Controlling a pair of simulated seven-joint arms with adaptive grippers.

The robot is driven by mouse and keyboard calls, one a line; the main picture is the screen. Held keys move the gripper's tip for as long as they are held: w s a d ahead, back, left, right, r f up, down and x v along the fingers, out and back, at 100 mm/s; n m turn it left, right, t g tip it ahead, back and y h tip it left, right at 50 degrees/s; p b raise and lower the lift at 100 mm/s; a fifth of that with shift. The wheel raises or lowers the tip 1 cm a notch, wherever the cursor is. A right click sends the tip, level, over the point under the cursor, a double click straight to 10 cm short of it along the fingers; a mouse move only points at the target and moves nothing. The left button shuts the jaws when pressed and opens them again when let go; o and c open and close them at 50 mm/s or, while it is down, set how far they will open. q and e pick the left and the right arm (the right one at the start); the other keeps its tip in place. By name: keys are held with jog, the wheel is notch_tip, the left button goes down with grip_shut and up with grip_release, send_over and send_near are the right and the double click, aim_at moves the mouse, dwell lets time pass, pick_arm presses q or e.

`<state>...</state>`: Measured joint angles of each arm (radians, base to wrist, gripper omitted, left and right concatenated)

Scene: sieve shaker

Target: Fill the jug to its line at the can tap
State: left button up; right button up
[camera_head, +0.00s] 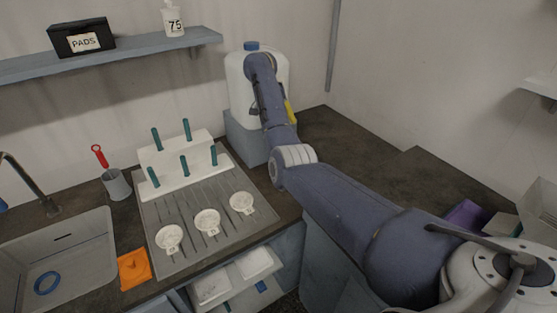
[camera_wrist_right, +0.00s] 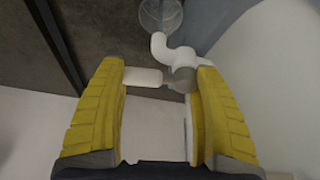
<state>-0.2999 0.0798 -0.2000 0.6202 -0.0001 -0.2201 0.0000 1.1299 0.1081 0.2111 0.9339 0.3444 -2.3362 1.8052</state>
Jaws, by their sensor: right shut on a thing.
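The white can (camera_head: 238,84) with a blue cap stands on a grey-blue block (camera_head: 240,138) at the back; my right arm covers part of it. My right gripper (camera_wrist_right: 158,85) reaches to the can's tap, with a yellow finger also showing in the head view (camera_head: 290,112). In the right wrist view its fingers are shut on the white tap (camera_wrist_right: 160,48) at its handle (camera_wrist_right: 143,77). A clear round vessel, seemingly the jug (camera_wrist_right: 160,13), shows at the spout end, cut by the frame edge. Its line and water level cannot be made out. My left gripper is not in view.
A white rack with teal pegs (camera_head: 180,160) stands on the ribbed drainboard (camera_head: 185,255), with several white strainer-like pieces in front. A sink (camera_head: 85,250), a grey cup (camera_head: 116,184) and an orange cloth (camera_head: 134,268) lie left. The dark counter right of the can is clear.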

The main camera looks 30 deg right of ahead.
jog(key=shift+d+f+n+t, duration=0.2)
jog(key=shift+n+t, duration=0.15)
jog(key=shift+n, duration=0.65)
jog(key=shift+d+f+n+t, duration=0.15)
jog(key=shift+n+t, duration=0.2)
jog(key=shift+n, duration=0.65)
jog(key=shift+w+d+n+t+y, duration=0.35)
jog(key=shift+n+y, duration=0.4)
jog(key=shift+n, duration=1.3)
jog(key=shift+w+d+n+t+y, duration=0.25)
jog(key=shift+w+n+y, duration=0.45)
jog(key=shift+n, duration=1.4)
jog(key=shift+w+d+n+t+y, duration=0.3)
jog(key=shift+n+y, duration=0.55)
jog(key=shift+n, duration=1.2)
jog(key=shift+a, duration=0.1)
jog(key=m, duration=0.1)
jog(key=m+h, duration=0.1)
jog(key=m, duration=0.1)
jog(key=shift+s+a+m, duration=0.1)
jog(key=shift+s+m, duration=0.2)
jog(key=shift+s, duration=0.1)
jog(key=shift+r, duration=0.1)
